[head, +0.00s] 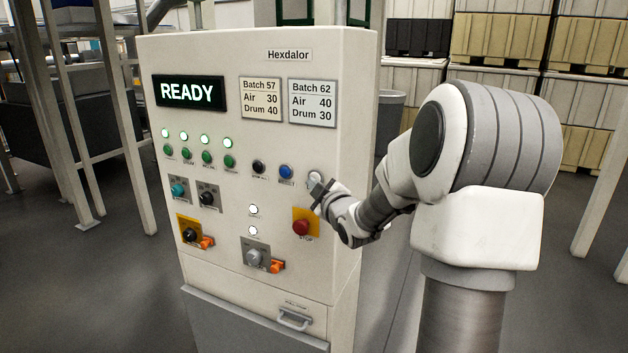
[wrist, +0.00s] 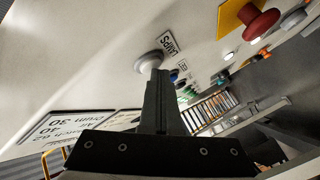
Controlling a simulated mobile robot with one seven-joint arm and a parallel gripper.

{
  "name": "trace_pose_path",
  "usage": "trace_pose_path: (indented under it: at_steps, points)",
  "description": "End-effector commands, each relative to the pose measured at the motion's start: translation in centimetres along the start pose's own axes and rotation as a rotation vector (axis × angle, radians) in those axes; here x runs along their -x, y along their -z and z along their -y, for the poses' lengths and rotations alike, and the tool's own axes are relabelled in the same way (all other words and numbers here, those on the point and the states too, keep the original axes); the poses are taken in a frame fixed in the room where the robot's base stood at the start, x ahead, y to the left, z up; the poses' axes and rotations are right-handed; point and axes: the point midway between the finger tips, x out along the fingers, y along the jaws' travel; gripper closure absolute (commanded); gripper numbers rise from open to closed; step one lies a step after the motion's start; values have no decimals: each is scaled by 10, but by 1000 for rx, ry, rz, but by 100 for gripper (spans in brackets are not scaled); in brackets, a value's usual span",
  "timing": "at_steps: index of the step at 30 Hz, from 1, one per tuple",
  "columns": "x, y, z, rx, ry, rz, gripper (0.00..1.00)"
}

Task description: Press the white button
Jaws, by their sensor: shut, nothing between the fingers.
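The white button (head: 315,177) is on the front of the control cabinet, at the right end of the row with a black and a blue button. My gripper (head: 320,192) is right in front of it and covers part of it. In the wrist view, the white button (wrist: 149,60) sits in a round grey collar beside a label reading LAMPS. The shut, empty fingers of my gripper (wrist: 158,76) end at the button and overlap its lower edge in the picture. I cannot tell whether the tips touch it or whether it is pushed in.
The blue button (head: 285,171) is just left of the white one. The red stop button (head: 301,227) on its yellow plate is below my gripper. The display (head: 190,92) reads READY. Two batch cards (head: 312,102) are above. Open floor lies right of the cabinet.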

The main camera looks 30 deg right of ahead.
Motion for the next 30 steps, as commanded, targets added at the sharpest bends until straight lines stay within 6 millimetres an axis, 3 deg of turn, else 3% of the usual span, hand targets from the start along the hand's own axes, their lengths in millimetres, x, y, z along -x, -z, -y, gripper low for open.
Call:
trace_pose_path:
  at_steps: [19,30]
  points:
    - [12,8,9,1,0,0,100]
    - [36,25,28,2,0,-1,100]
